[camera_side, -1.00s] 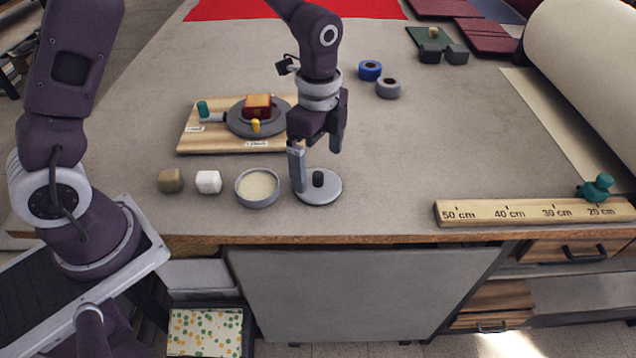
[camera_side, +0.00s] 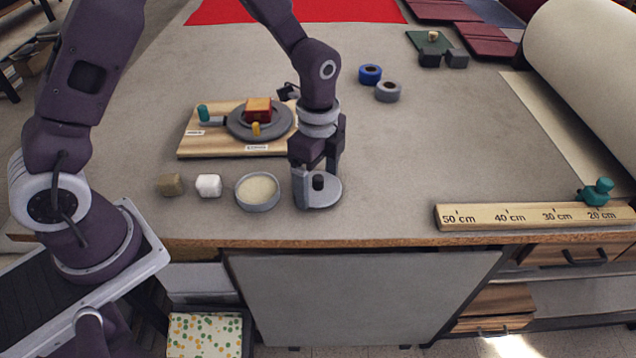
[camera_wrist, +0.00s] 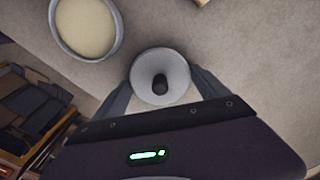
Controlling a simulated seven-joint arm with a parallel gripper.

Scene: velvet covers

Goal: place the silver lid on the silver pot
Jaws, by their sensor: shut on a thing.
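The silver lid (camera_side: 328,196), a flat grey disc with a black knob, is at the front of the table, right of the pot. It also shows in the wrist view (camera_wrist: 146,72). My gripper (camera_side: 317,183) points down over it, with one finger on each side of its rim. In the wrist view my gripper (camera_wrist: 160,86) is shut on the lid, and the knob stands between the fingers. I cannot tell whether the lid is clear of the table. The silver pot (camera_side: 258,206), round with a cream inside, stands uncovered to the left; it also shows in the wrist view (camera_wrist: 62,42).
A brown block (camera_side: 171,185) and a white block (camera_side: 208,185) sit left of the pot. Behind is a wooden board (camera_side: 190,145) with a grey turntable (camera_side: 284,122). A wooden ruler (camera_side: 480,216) lies at the right front edge.

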